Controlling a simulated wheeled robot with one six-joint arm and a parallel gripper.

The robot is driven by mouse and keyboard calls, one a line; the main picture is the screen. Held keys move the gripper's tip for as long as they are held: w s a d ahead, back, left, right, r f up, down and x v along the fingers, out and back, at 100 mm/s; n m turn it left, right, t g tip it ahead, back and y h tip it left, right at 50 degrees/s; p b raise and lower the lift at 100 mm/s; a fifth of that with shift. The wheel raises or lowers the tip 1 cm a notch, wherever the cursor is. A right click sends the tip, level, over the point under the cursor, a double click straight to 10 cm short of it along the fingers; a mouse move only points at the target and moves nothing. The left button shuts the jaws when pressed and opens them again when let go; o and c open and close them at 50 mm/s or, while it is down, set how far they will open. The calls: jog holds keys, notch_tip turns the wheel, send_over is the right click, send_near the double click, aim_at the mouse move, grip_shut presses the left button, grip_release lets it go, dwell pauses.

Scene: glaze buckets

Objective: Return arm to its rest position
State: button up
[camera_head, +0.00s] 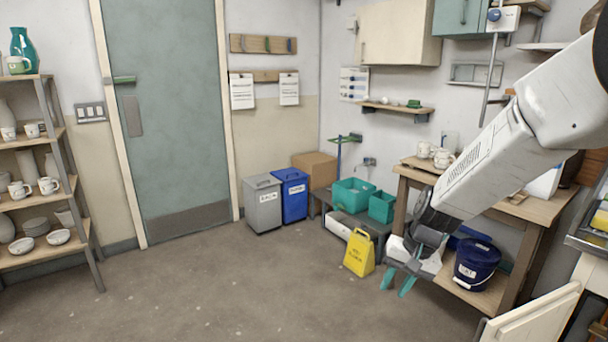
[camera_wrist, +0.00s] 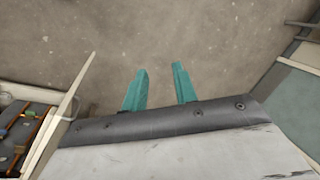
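My gripper (camera_head: 397,283) hangs at the end of my white arm in the right half of the head view, pointing down in front of the wooden workbench. Its two teal fingers are apart with nothing between them. In the wrist view my gripper (camera_wrist: 160,80) also shows open and empty over bare floor. A dark blue lidded bucket (camera_head: 477,265) stands on the lower shelf of the workbench (camera_head: 540,210), just right of my gripper and apart from it. My arm hides part of the bench and its shelf.
A yellow floor sign (camera_head: 359,253) stands left of my gripper. Grey (camera_head: 263,203) and blue (camera_head: 290,194) bins stand by the door. A pale open panel (camera_head: 535,318) juts out at the lower right; it may be the one at left in the wrist view. The central floor is clear.

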jog(key=s+d+r+n+h, duration=0.1)
jog(key=s+d+r, duration=0.1)
jog(key=s+r, duration=0.3)
jog(key=s+d+r+n+h, duration=0.1)
jog(key=s+r, duration=0.4)
jog(key=s, duration=0.9)
jog(key=s+d+r+n+h, duration=0.1)
jog(key=s+r, duration=0.4)
jog(key=s, duration=0.5)
jog(key=shift+d+r+t, duration=0.3)
jog(key=shift+d, duration=0.6)
jog(key=shift+s, duration=0.1)
